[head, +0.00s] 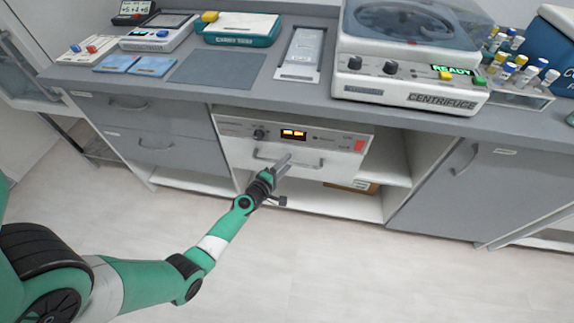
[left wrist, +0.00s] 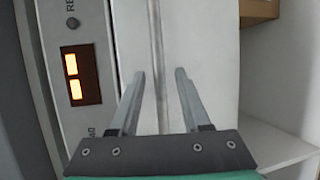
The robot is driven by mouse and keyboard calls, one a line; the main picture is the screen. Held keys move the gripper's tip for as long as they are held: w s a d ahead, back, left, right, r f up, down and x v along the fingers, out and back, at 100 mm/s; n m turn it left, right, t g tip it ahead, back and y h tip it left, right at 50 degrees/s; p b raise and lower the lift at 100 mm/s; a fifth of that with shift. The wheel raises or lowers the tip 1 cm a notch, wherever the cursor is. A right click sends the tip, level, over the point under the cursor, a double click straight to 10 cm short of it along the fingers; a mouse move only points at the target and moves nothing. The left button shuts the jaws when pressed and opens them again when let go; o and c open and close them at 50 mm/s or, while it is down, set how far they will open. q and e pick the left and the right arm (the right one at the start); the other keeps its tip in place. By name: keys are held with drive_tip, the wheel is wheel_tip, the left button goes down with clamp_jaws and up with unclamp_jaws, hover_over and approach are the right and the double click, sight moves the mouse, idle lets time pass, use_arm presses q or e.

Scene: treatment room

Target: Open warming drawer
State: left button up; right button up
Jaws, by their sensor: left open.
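The warming drawer (head: 232,148) is a white front under the counter with an amber display (head: 293,134), a knob and a red patch. It looks shut. Its pale bar handle (head: 262,157) runs across the front below the display. My left gripper (head: 284,161) is open at the middle of the handle. In the left wrist view the handle (left wrist: 156,40) appears as an upright bar running between the two open fingers (left wrist: 159,74). I cannot tell whether either finger touches it. The amber display also shows there (left wrist: 78,79). My right gripper is not in view.
Grey drawers (head: 145,121) stand left of the warming drawer and a grey cabinet door (head: 465,180) to the right. An open shelf below holds a brown box (head: 352,187). The centrifuge (head: 410,90) and tube rack (head: 515,95) sit on the counter. The floor in front is clear.

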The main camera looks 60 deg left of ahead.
use_arm(q)
drive_tip(key=shift+w+a, duration=0.25)
drive_tip(key=shift+w, duration=0.15)
clamp_jaws()
idle(1.2)
